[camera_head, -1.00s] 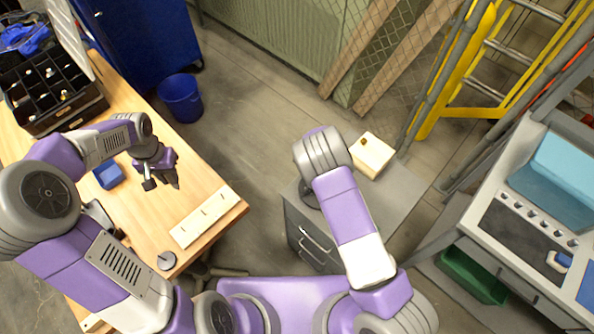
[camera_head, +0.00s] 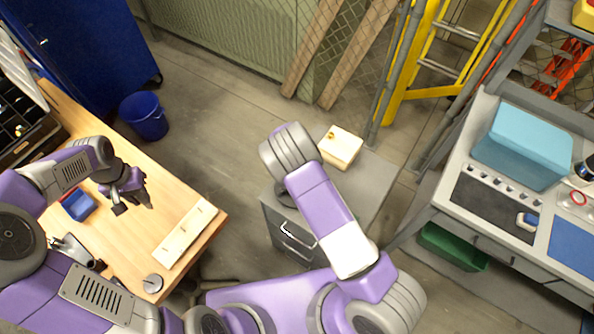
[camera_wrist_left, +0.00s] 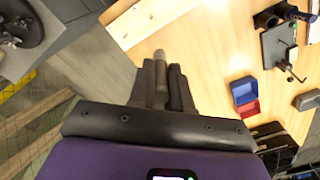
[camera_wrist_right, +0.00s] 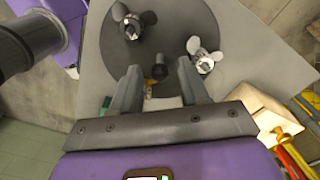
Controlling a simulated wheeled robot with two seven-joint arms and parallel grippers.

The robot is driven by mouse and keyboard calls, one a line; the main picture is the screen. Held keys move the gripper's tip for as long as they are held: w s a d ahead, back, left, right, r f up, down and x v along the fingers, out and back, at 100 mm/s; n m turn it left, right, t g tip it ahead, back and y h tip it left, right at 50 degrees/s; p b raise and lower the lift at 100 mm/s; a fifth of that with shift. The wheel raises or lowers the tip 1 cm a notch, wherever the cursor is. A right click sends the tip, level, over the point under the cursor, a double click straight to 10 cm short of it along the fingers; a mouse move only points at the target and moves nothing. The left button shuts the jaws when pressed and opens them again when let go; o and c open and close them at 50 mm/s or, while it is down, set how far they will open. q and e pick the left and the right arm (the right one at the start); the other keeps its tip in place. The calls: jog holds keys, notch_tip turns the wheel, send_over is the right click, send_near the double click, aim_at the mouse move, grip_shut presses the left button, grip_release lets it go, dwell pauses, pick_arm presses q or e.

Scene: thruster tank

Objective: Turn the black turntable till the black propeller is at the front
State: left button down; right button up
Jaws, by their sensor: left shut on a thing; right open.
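The black turntable (camera_wrist_right: 195,20) is a dark round disc on a grey cabinet top in the right wrist view. The black propeller (camera_wrist_right: 132,20) stands on it at the upper left, and a light grey propeller (camera_wrist_right: 203,55) at the right. A dark upright knob (camera_wrist_right: 159,70) shows between the fingers of my right gripper (camera_wrist_right: 158,76), which is open; contact cannot be told. In the head view my right arm hides most of the turntable. My left gripper (camera_head: 134,200) is over the wooden table, shut on a thin grey rod-like thing (camera_wrist_left: 160,62).
The wooden table (camera_head: 190,250) holds a pale slotted strip (camera_head: 186,232), a blue-and-red bin (camera_head: 78,204) and a grey disc (camera_head: 152,284). A cream box (camera_head: 340,148) sits on the grey cabinet (camera_head: 370,190), behind my right arm. A blue bucket (camera_head: 143,117) stands on open floor.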

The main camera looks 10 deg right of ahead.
pick_arm(q)
jog(key=shift+r+p, duration=2.5)
jog(key=shift+r, duration=0.2)
pick_arm(e)
jog(key=shift+r, duration=3.6)
